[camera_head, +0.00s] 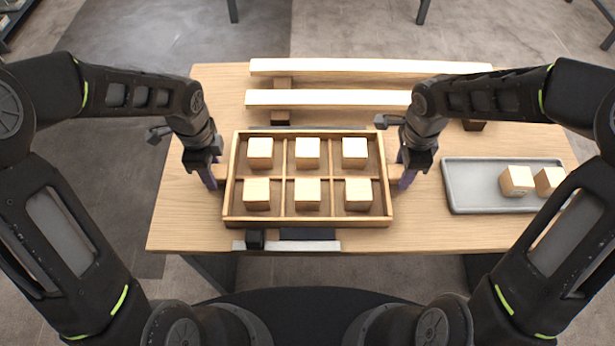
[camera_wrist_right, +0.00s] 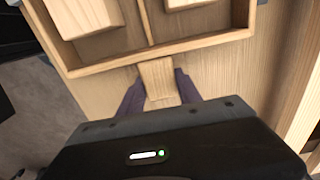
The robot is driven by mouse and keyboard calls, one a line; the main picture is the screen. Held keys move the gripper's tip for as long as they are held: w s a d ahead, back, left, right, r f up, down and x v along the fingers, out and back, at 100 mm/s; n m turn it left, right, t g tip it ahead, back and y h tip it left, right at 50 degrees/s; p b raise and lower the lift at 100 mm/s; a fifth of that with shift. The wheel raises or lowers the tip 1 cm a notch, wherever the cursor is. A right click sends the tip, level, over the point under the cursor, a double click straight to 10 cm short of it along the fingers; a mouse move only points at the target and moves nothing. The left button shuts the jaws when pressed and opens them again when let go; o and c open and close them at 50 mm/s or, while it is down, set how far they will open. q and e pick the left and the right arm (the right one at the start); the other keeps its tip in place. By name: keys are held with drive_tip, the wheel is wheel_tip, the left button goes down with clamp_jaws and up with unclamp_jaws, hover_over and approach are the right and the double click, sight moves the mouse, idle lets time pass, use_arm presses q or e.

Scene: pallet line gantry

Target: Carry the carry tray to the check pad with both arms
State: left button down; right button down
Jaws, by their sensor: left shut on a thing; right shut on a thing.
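The carry tray (camera_head: 229,209) is a wooden box split into compartments, each holding a pale wooden cube (camera_head: 307,153). It looks level above or on the table; I cannot tell whether it touches. My left gripper (camera_head: 218,174) is shut on the tray's left handle. My right gripper (camera_head: 401,175) is shut on its right handle; in the right wrist view the handle (camera_wrist_right: 159,83) sits between the fingers, below the tray wall (camera_wrist_right: 120,63). A dark flat patch (camera_head: 309,234) shows at the tray's near side; I cannot tell whether it is the check pad.
A grey tray (camera_head: 474,203) with two cubes (camera_head: 516,181) lies right on the wooden table (camera_head: 180,220). Two pale beams (camera_head: 330,98) on blocks cross the back. Left table is clear.

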use_arm(q)
drive_tip(key=shift+r, duration=0.1)
use_arm(e)
drive_tip(key=shift+r, duration=0.1)
